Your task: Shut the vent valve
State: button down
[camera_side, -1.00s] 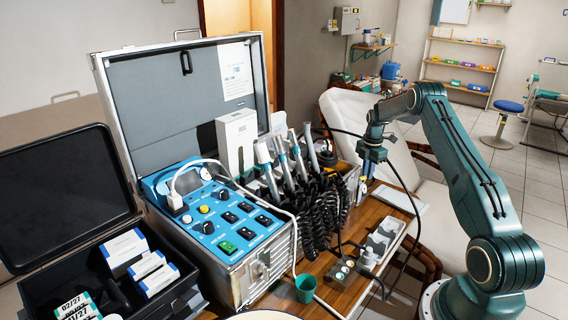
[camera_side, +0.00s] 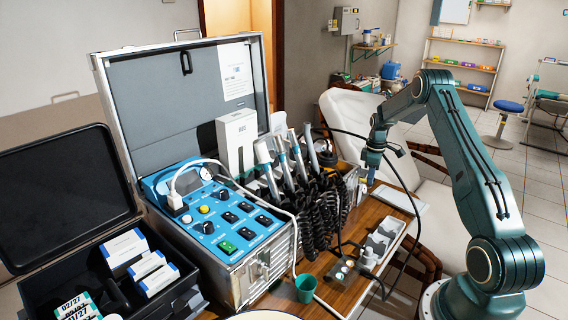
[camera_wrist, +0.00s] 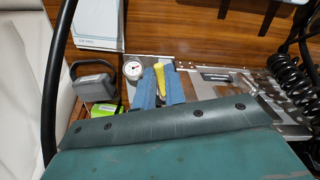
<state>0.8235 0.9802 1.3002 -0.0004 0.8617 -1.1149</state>
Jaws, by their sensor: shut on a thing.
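The vent valve shows as a yellow lever (camera_wrist: 159,74) in the wrist view, next to a round white gauge (camera_wrist: 133,70). My gripper (camera_wrist: 161,82) has its two blue fingers on either side of the lever and is shut on it. The lever's lower part and the valve body are hidden by the fingers and my wrist. In the side view my gripper (camera_side: 369,180) points down at the right end of the metal case, and the lever cannot be made out there.
Coiled black hoses (camera_side: 330,205) and upright handpieces (camera_side: 296,155) stand left of my gripper. A black cable loops close to my wrist. In the wrist view a grey-handled item (camera_wrist: 93,82) and a white pad (camera_wrist: 97,22) lie nearby on the wooden top.

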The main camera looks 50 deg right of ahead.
jog(key=shift+s+a+m, duration=0.1)
jog(key=shift+a+m, duration=0.2)
jog(key=shift+m, duration=0.55)
jog(key=shift+a+m, duration=0.3)
jog(key=shift+m, duration=0.55)
jog(key=c, duration=1.5)
grip_release()
jog(key=shift+o, duration=0.2)
jog(key=shift+r, duration=0.1)
notch_tip(320, 180, up, 14)
jog(key=shift+a, duration=0.1)
